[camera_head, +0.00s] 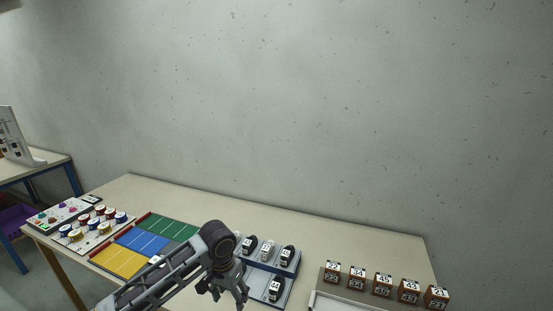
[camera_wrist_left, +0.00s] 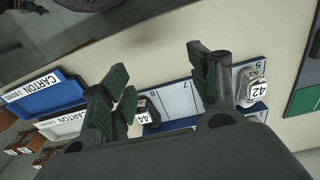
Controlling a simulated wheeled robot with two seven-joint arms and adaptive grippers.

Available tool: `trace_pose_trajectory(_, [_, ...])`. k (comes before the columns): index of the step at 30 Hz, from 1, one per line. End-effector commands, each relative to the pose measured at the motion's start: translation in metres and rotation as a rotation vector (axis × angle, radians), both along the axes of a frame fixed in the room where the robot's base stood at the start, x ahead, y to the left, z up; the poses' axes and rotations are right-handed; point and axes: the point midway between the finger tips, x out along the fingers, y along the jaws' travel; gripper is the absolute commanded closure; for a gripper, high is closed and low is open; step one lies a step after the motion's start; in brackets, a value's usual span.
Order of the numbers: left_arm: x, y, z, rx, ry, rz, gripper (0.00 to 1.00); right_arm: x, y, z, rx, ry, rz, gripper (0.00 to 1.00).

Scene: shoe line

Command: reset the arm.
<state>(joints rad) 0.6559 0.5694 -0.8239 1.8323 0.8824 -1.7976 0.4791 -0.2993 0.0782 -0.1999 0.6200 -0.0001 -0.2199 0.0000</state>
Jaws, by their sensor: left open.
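My left arm reaches in from the bottom of the head view. Its gripper (camera_head: 230,298) points down, open and empty, just left of the blue and white shoe rack (camera_head: 291,268). A pale item tagged 42 (camera_wrist_left: 249,85) is beside the right finger. A dark item tagged 44 (camera_wrist_left: 147,111) shows between the fingers, further down. The arm hides part of the rack in the head view. My right gripper is not in view.
A board with green, blue and yellow fields (camera_head: 142,241) lies left of the arm. Several colored spools (camera_head: 93,222) stand further left. Several brown numbered boxes (camera_head: 383,284) stand at the right. The table's back strip (camera_head: 330,235) is clear.

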Motion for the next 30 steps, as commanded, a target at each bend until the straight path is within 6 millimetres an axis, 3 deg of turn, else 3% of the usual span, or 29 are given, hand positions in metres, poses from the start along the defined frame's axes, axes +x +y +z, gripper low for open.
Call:
trace_pose_trajectory(18, [-0.047, -0.043, -0.026, -0.13, -0.08, -0.071, 0.39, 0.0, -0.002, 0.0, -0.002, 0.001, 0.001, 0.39])
trace_pose_trajectory(30, [-0.075, -0.05, -0.036, -0.196, -0.146, -0.056, 0.39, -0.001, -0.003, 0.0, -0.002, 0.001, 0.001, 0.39])
